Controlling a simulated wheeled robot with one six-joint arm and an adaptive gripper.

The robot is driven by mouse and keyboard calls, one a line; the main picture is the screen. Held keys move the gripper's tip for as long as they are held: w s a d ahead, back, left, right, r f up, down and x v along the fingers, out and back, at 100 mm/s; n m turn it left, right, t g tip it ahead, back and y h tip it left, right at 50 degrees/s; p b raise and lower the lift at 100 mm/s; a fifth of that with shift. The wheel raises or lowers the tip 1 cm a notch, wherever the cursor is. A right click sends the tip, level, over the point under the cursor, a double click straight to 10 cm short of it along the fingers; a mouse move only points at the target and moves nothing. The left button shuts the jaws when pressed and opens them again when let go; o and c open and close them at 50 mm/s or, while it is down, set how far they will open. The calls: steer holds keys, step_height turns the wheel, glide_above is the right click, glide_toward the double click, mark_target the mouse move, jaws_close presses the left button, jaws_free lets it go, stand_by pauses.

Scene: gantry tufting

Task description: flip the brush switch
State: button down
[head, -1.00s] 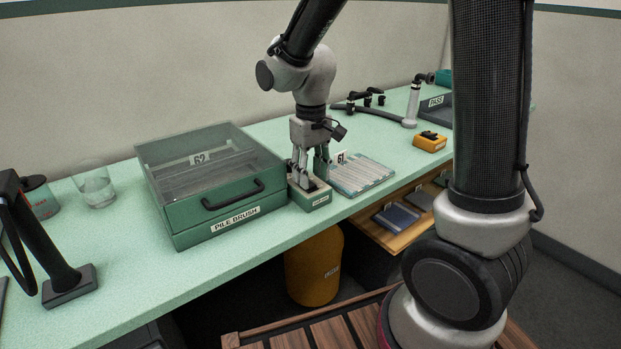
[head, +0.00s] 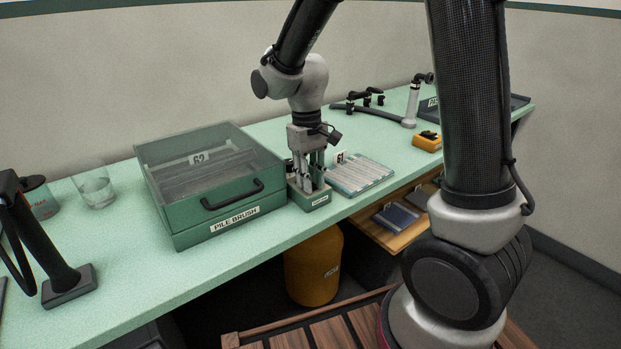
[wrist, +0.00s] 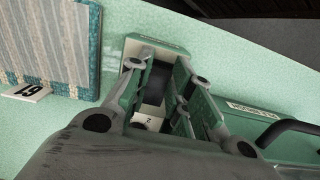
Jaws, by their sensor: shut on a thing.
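The brush switch is a small green box (head: 318,203) with a pale label on its front, standing beside the pile brush unit (head: 222,188). In the wrist view its box (wrist: 172,45) has a light top plate (wrist: 150,110) with a dark switch part (wrist: 158,80) in it. My gripper (head: 311,185) points down onto the box, its fingertips at the top. It is shut on the switch part, which the fingers partly hide. I cannot tell which way the switch is set.
The pile brush unit, with a clear lid and black handle, stands close on the left. A striped sample board (head: 360,176) with a number tag lies close on the right. A yellow box (head: 427,142) is farther right. The bench's front edge is near.

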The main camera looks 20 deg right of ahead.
steer(key=shift+w+a+r+g+h, duration=0.1)
steer(key=shift+w+g+h, duration=0.1)
steer(key=shift+g, duration=0.55)
steer(key=shift+w+r+g+h, duration=0.1)
steer(key=shift+w+g+h, duration=0.1)
steer(key=shift+g, duration=0.55)
steer(key=c, duration=1.3)
jaws_free()
steer(key=v, duration=1.2)
steer(key=shift+a, duration=0.1)
